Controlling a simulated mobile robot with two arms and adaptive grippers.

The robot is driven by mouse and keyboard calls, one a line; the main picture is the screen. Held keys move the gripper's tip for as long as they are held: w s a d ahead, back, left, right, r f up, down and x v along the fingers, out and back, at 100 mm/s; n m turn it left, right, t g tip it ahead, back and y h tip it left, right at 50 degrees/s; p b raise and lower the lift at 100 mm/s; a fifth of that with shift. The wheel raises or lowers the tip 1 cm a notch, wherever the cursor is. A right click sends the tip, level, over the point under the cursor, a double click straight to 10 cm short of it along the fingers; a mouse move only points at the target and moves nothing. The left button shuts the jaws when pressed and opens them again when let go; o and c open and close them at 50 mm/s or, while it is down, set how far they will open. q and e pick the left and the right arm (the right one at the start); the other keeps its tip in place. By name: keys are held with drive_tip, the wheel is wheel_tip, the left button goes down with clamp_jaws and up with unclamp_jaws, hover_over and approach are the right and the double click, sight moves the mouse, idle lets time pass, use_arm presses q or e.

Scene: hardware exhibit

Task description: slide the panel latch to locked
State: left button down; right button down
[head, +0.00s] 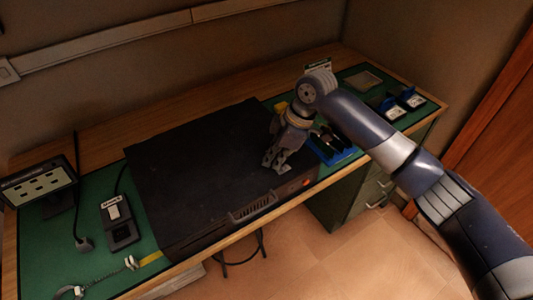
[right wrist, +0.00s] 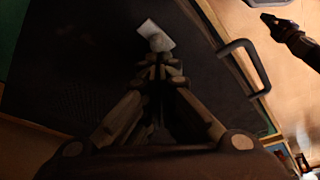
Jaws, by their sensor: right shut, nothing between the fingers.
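The panel is the lid of a wide flat black case (head: 190,170) on the workbench. In the right wrist view, a small pale plate with a round grey knob (right wrist: 158,41), apparently the latch, sits on the dark surface just beyond my fingertips. My left gripper is not in view.
The case front has a handle (head: 253,207) and an orange switch (head: 306,183). A blue tray (head: 332,153) stands right of the case. A small screen (head: 40,185) and a black device (head: 119,223) stand at the left. A coiled strap (head: 72,292) lies at front left.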

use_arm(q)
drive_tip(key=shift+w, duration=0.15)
use_arm(e)
drive_tip(key=shift+a, duration=0.1)
drive_tip(key=shift+w+d+r+p, duration=0.15)
drive_tip(key=shift+w+d+p, duration=0.5)
drive_tip(key=shift+d, duration=0.15)
drive_tip(key=shift+w+d, duration=0.15)
drive_tip(key=shift+d, duration=0.1)
drive_tip(key=shift+f, duration=0.2)
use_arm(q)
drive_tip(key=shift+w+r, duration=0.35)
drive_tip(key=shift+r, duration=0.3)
